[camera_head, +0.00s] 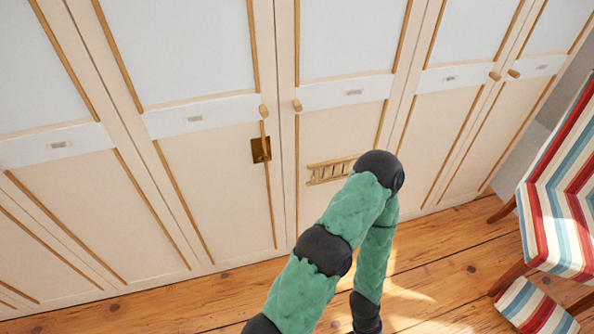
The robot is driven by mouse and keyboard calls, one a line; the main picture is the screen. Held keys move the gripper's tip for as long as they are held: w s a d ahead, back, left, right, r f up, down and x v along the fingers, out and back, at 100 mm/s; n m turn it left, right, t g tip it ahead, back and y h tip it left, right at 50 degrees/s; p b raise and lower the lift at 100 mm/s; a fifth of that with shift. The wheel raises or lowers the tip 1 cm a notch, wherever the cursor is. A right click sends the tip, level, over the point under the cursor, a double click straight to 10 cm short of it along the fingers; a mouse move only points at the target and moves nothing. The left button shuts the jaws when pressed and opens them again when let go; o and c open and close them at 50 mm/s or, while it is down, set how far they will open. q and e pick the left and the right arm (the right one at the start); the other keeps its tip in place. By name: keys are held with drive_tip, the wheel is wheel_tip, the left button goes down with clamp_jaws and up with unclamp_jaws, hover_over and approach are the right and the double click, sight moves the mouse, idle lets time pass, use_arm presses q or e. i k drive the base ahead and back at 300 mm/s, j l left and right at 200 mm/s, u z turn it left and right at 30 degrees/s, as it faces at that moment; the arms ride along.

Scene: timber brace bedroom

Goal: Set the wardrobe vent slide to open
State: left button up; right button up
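The wardrobe (205,165) is a long row of cream doors with pale upper panels and wooden strips. A small wooden slatted vent (328,171) is set low in the door right of centre. Its right end lies close to the bent joint of my green and black arm, which partly covers that door. I cannot tell whether the vent slide is open or closed. That arm comes up from the bottom edge, bends near the vent and runs back down. Neither of my grippers shows.
A dark brass plate (261,150) sits on the door left of the vent. Round wooden knobs (297,105) stick out from the doors. A striped chair (560,190) and a striped footstool (535,308) stand at the right. Plank floor (455,265) is bare between them and the wardrobe.

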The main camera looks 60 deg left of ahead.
sight(332, 174)
drive_tip(key=u, duration=1.65)
